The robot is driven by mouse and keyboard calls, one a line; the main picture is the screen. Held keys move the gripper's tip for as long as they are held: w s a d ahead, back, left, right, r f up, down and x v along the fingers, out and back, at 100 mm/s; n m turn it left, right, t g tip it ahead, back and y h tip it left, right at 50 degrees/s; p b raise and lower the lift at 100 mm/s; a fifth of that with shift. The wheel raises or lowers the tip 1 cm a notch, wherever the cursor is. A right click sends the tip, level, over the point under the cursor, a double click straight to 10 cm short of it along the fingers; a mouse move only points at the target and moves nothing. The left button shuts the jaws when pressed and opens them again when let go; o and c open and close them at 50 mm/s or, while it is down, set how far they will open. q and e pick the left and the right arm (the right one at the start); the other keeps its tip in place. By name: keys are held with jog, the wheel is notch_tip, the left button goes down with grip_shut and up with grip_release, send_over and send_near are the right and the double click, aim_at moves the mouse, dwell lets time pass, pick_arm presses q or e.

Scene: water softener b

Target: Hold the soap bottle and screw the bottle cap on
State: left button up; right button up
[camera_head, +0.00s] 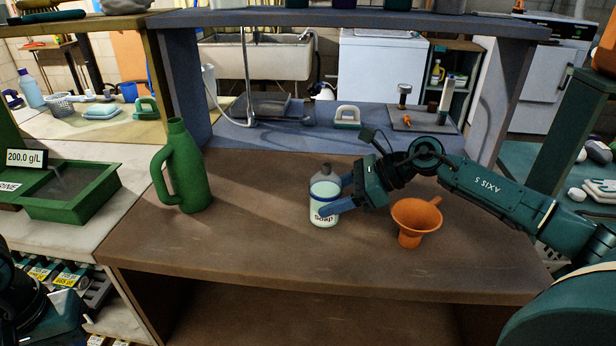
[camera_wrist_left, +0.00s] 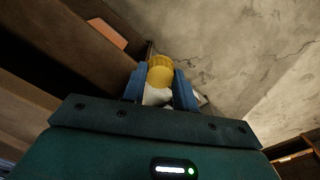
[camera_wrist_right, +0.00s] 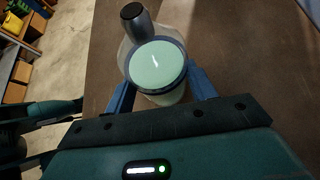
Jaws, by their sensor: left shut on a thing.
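The clear soap bottle (camera_head: 325,190), with pale green liquid and a "Soap" label, stands upright on the brown worktop. Its grey neck (camera_wrist_right: 134,22) has a dark top. My right gripper (camera_head: 334,196) reaches in from the right, one finger on each side of the bottle. In the right wrist view its fingers flank the bottle (camera_wrist_right: 158,65); they look spread, and contact is unclear. In the left wrist view my left gripper (camera_wrist_left: 158,88) is shut on a yellow ribbed cap (camera_wrist_left: 160,72). A whitish thing shows below the cap. The left fingertips are outside the head view.
An orange funnel (camera_head: 416,218) stands just right of the bottle, under my right arm. A green jug (camera_head: 185,175) stands to the left. The brown worktop (camera_head: 250,240) between jug and bottle is clear. A green tray (camera_head: 72,195) is further left.

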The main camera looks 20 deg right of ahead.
jog(key=o, duration=0.5)
jog(key=v, duration=1.2)
jog(key=shift+s+a, duration=0.1)
